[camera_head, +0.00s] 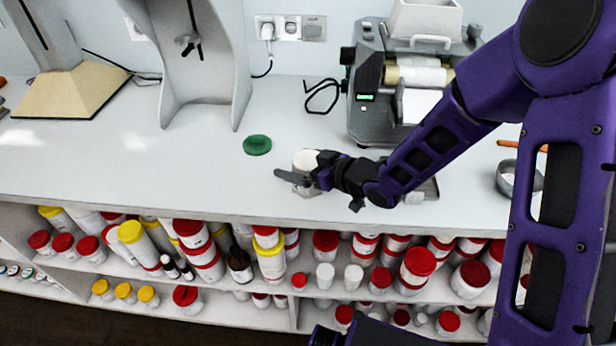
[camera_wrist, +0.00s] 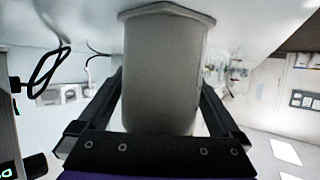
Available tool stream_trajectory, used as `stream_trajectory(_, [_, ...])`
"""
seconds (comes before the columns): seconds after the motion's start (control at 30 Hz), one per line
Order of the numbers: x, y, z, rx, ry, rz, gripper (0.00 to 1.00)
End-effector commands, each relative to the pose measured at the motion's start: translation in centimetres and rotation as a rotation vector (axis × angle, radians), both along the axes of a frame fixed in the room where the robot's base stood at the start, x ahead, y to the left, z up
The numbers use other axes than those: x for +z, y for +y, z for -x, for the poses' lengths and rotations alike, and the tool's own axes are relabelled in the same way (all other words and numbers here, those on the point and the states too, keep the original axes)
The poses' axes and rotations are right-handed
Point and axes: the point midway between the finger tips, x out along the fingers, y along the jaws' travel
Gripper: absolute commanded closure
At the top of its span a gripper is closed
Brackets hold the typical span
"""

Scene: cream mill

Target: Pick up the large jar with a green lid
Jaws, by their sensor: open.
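A green round lid-like object (camera_head: 257,145) lies on the counter left of my gripper in the head view; I cannot tell whether any jar body is under it. My gripper (camera_head: 297,174) is low over the counter, beside and around a pale container (camera_head: 306,159) with a whitish top. In the wrist view the container (camera_wrist: 163,75) stands between the two open fingers of my gripper (camera_wrist: 160,100), with a wider flange at its counter end. The fingers flank it, and I cannot tell whether they touch it. No green lid shows on this container.
A grey machine (camera_head: 375,90) with a roller stands behind my arm. A grey bowl (camera_head: 507,178) is at the right. Shelves below the counter (camera_head: 120,180) hold several red- and yellow-lidded jars. A grey stand (camera_head: 195,60) is at the back left. The left front counter is clear.

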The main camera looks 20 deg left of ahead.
Motion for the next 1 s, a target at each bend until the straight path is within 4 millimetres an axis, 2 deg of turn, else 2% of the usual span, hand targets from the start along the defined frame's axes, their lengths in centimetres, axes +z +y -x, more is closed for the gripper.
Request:
stream_trajectory(0.13, [0.0, 0.0, 0.0, 0.000, 0.000, 0.000, 0.00])
stream_trajectory(0.17, [0.0, 0.0, 0.0, 0.000, 0.000, 0.000, 0.04])
stream_trajectory(0.5, [0.1, 0.0, 0.0, 0.000, 0.000, 0.000, 0.65])
stream_trajectory(0.53, [0.1, 0.0, 0.0, 0.000, 0.000, -0.001, 0.68])
stream_trajectory(0.77, [0.3, 0.0, 0.0, 0.000, -0.001, -0.001, 0.68])
stream_trajectory(0.87, [1.4, 0.0, -0.1, 0.000, -0.004, -0.003, 0.68])
stream_trajectory(1.0, [4.2, -0.1, -0.1, 0.000, -0.006, -0.002, 0.68])
